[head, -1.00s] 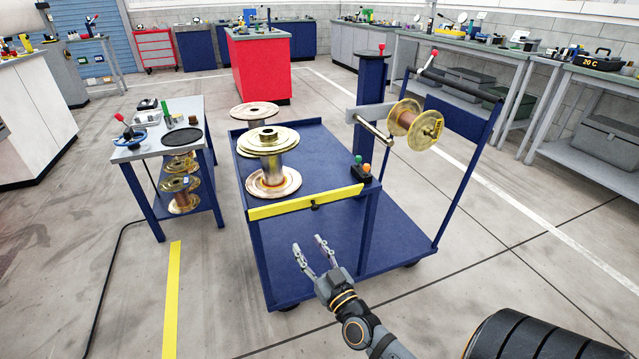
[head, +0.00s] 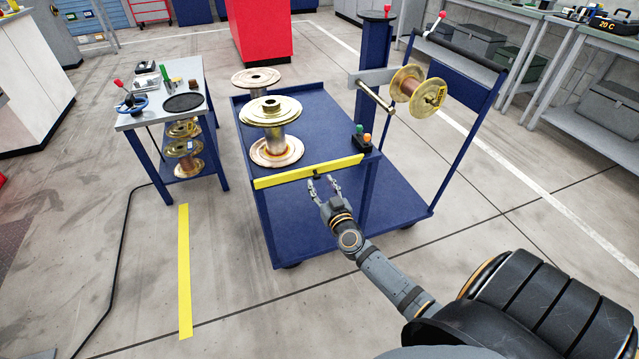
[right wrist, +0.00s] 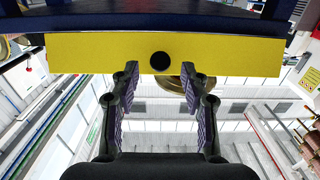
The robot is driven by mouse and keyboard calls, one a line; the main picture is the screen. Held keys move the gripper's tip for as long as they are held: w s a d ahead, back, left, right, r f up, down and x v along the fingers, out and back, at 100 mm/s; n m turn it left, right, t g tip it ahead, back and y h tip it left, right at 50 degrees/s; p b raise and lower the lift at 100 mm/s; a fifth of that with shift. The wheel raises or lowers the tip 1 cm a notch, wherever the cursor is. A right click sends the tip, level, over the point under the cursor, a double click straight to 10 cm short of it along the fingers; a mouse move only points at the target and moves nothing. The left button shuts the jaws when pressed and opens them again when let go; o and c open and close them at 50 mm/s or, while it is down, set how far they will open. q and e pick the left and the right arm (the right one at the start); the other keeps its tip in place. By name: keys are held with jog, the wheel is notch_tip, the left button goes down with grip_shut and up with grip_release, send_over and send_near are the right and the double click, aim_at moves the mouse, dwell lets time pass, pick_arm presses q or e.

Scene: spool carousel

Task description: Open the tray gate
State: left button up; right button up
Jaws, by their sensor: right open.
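The tray gate is a yellow bar (head: 280,176) along the front edge of the blue cart's upper tray (head: 318,128). It stands upright, with a small dark knob (head: 317,176) near its middle. In the right wrist view the yellow gate (right wrist: 220,55) spans the picture and the knob (right wrist: 160,61) shows as a dark round end. My right gripper (head: 325,181) is open and empty, just in front of the gate. In the wrist view its fingertips (right wrist: 160,68) sit either side of the knob and a little below it; I cannot tell contact. My left gripper is not in view.
Copper and brass spools (head: 272,128) stand on the tray behind the gate. A small button box (head: 363,141) sits at its right corner. A side table (head: 160,115) stands left. Floor in front is clear.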

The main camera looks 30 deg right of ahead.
jog(key=shift+x, duration=1)
grip_shut()
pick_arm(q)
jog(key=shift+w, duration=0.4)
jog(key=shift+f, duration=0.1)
